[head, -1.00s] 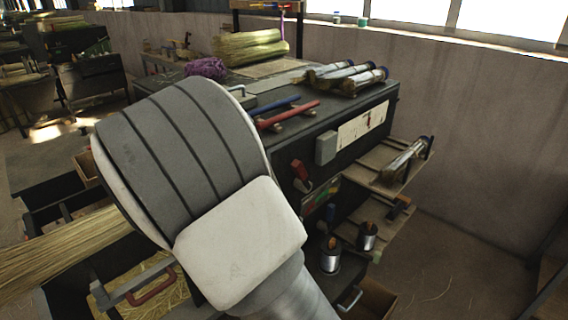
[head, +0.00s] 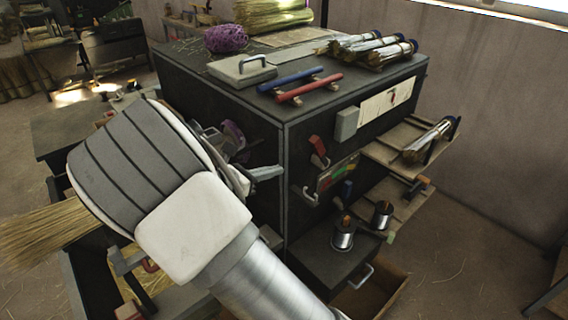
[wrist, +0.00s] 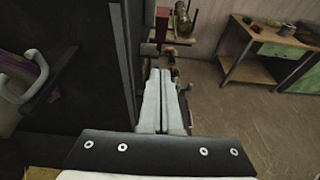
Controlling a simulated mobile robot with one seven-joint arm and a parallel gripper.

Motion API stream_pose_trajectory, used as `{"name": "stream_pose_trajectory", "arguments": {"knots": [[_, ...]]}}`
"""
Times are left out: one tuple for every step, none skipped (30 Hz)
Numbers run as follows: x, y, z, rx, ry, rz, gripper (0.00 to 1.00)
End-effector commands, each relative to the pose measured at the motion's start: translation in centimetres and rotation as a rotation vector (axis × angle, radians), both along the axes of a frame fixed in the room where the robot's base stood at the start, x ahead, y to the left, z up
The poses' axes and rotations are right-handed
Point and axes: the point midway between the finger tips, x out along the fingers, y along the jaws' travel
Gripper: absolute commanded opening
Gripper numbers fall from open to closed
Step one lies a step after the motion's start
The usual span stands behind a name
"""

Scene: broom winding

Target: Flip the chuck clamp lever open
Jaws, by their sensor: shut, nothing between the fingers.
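My gripper (head: 266,173) is shut and empty. Its pale fingers point right across the dark machine's left side, near the front corner. In the wrist view the two fingers (wrist: 163,103) lie side by side. A lever with a purple grip (head: 233,134) stands on that left side, just behind and above my gripper. It is probably the chuck clamp lever. In the wrist view its purple grip (wrist: 39,72) shows at the far left, well apart from the fingers. The chuck itself is mostly hidden by my arm.
The machine's dark top (head: 200,70) carries red and blue handles (head: 310,88) and wrapped bundles. A red lever (head: 318,148) is on the front panel. Side shelves (head: 385,150) stick out right, above an open drawer (head: 375,290). A bench (wrist: 270,55) stands beyond open floor.

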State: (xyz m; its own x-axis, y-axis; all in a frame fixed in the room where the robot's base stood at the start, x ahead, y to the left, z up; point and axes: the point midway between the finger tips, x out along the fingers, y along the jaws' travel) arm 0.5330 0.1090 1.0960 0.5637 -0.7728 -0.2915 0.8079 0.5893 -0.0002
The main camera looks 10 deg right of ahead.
Motion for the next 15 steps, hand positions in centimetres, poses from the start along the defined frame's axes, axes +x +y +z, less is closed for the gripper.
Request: {"name": "stream_pose_trajectory", "arguments": {"knots": [[0.4, -0.8, -0.2, -0.003, 0.001, -0.005, 0.00], [0.7, -1.3, -0.4, -0.002, 0.002, -0.005, 0.00], [1.2, -1.9, -0.6, -0.003, 0.000, -0.006, 0.00], [1.6, -2.4, -0.8, -0.003, 0.000, -0.006, 0.00], [2.0, -3.0, -1.0, -0.003, 0.001, -0.005, 0.00], [2.5, -3.7, -1.3, -0.002, 0.002, -0.005, 0.00], [2.8, -4.2, -1.4, -0.003, 0.000, -0.006, 0.00], [3.2, -4.7, -1.6, -0.003, 0.001, -0.005, 0.00], [3.7, -5.4, -1.9, -0.003, 0.000, -0.006, 0.00], [4.0, -5.8, -2.1, -0.002, 0.001, -0.006, 0.00], [4.4, -6.3, -2.3, -0.002, 0.001, -0.006, 0.00], [4.8, -6.9, -2.5, -0.003, 0.001, -0.005, 0.00], [5.1, -7.2, -2.1, -0.001, 0.000, -0.004, 0.00], [5.4, -7.5, -1.7, 0.000, -0.002, -0.004, 0.00], [5.7, -8.0, -1.4, 0.001, -0.003, -0.004, 0.00]]}}
